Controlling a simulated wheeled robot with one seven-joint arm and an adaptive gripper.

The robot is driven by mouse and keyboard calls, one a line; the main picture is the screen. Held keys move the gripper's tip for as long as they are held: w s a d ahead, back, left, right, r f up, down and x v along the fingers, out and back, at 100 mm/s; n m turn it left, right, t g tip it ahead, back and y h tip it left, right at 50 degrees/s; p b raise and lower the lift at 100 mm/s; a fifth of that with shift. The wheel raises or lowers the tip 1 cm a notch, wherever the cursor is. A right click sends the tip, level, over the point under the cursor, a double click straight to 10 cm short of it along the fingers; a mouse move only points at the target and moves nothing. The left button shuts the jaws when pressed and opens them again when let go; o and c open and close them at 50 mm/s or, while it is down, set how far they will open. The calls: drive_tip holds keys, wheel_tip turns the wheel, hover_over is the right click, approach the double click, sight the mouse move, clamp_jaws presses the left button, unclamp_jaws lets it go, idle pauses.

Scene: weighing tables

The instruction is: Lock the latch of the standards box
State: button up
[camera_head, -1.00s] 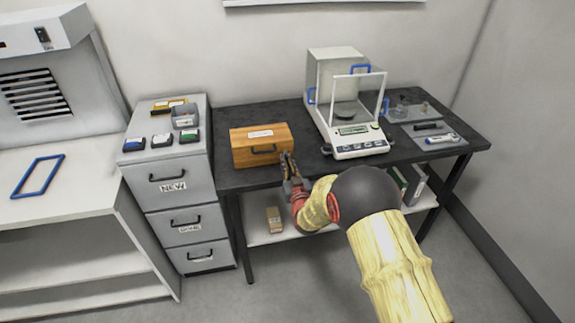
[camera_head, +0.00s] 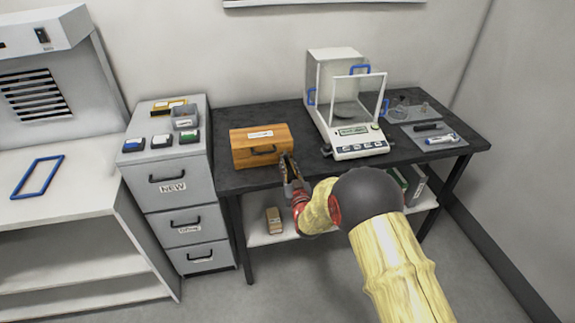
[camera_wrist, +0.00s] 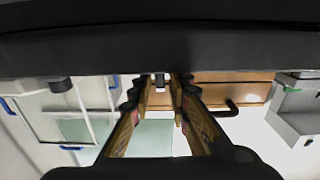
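The standards box (camera_head: 243,154) is a wooden case with a white label on its lid and a dark handle (camera_head: 263,151) on its front. It sits shut on the dark table, left of the balance. My gripper (camera_head: 287,157) is at the box's front right corner, fingers pointing toward it. In the wrist view the two fingers are apart, and a small dark part, possibly the latch (camera_wrist: 160,80), shows between the tips of my gripper (camera_wrist: 160,92). I cannot tell whether they touch it. The box (camera_wrist: 215,92) also shows there, right of the fingers. The latch is not clear in the head view.
A balance (camera_head: 360,147) with a glass-sided chamber and blue handles stands right of the box. A grey drawer cabinet (camera_head: 178,190) with small coloured boxes on top stands left of the table (camera_head: 232,182). A small wooden block (camera_head: 274,220) lies on the lower shelf.

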drive_tip(key=v, duration=1.1)
drive_tip(key=shift+w, duration=0.1)
